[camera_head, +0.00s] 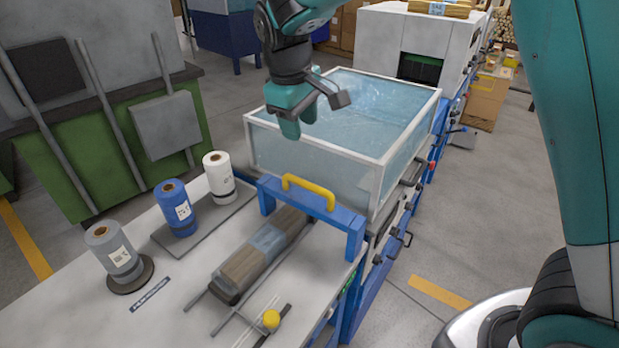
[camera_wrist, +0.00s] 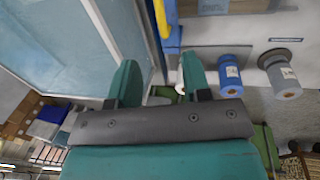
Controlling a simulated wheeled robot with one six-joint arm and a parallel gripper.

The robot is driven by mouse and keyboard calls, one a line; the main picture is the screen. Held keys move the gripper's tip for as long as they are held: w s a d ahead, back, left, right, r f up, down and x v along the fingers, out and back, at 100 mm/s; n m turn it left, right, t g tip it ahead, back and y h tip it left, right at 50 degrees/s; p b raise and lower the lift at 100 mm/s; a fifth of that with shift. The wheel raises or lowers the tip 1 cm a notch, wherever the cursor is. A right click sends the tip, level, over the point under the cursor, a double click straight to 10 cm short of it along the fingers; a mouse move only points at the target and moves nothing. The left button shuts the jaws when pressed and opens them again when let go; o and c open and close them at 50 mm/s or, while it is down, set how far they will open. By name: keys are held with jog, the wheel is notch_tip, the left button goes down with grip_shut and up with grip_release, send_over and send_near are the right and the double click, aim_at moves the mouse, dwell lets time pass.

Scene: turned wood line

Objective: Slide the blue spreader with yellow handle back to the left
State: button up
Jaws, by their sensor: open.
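The blue spreader (camera_head: 327,213) stands as a bridge across the white worktop, its yellow handle (camera_head: 309,188) arched on top. It also shows at the upper middle of the wrist view (camera_wrist: 173,35), with the yellow handle (camera_wrist: 161,18) beside it. My gripper (camera_head: 299,121) is open and empty, above the near side of the clear-walled tank, higher than and behind the spreader in the head view. In the wrist view the two teal fingers (camera_wrist: 160,82) are well apart with nothing between them. The gripper is not touching the handle.
A wrapped bundle of wood pieces (camera_head: 262,254) lies in front of the spreader. The large clear tank (camera_head: 382,171) stands right behind it. Grey (camera_head: 114,250), blue (camera_head: 175,208) and white (camera_head: 218,179) film rolls stand at left. A yellow knob (camera_head: 271,319) is near the front.

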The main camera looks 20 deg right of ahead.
aim_at(310, 184)
jog(key=d+f+p, duration=0.1)
jog(key=f, duration=0.4)
jog(key=w+d+f+p, duration=0.1)
jog(key=f, duration=0.5)
jog(key=w+f+p, duration=0.1)
jog(key=f+p, duration=0.1)
jog(key=f, duration=0.4)
jog(key=shift+w+d, duration=0.1)
jog(key=shift+d, duration=0.3)
jog(key=shift+a, duration=0.1)
grip_shut()
